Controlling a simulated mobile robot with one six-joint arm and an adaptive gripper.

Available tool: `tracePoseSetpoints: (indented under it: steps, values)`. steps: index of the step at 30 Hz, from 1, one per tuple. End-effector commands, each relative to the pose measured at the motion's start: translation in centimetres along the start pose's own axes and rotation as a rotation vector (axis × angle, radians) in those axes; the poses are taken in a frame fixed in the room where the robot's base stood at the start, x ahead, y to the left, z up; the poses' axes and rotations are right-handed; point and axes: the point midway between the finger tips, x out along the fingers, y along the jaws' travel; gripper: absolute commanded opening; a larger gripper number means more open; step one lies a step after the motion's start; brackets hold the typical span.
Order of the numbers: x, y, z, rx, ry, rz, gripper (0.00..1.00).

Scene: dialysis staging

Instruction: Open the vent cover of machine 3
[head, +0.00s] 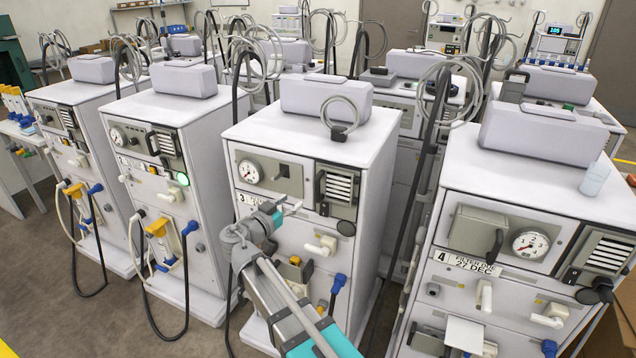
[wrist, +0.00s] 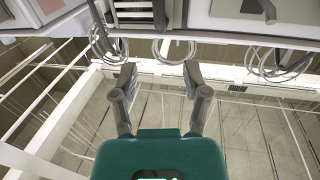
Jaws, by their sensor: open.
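Machine 3 (head: 268,241) is the white cabinet in the middle of the head view, with a "3" on its label strip. Its vent panel (head: 338,187) has white slats in a dark frame at the upper right of its front. A black upright handle (head: 321,188) is at the panel's left edge. The cover looks shut. My gripper (head: 292,207) is in front of machine 3, left of and slightly below the vent. In the wrist view my gripper (wrist: 161,84) is open, with nothing between its fingers. A slatted panel (wrist: 133,12) shows at the top there; I cannot tell whose.
Machine 3 also has a dial gauge (head: 249,171), a white valve handle (head: 321,246) and a blue connector (head: 338,283). Machine 4 (head: 545,205) stands close on the right, machine 2 (head: 190,225) on the left. A dark hose (head: 408,255) hangs between machines 3 and 4.

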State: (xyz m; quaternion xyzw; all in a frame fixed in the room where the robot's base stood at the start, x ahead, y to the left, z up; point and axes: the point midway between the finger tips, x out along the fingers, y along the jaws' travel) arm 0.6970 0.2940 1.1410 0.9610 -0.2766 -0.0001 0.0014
Motion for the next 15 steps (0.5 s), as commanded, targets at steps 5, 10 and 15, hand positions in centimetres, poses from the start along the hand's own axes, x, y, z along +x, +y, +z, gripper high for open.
tracePoseSetpoints:
  steps: [5,10,15]
  values:
    - [2.0,0.0,0.0,0.0,0.0,0.002,0.59]
    - [4.5,-0.1,0.0,0.0,0.0,0.002,0.59]
    - [7.1,-0.1,0.0,0.0,0.0,0.003,0.59]
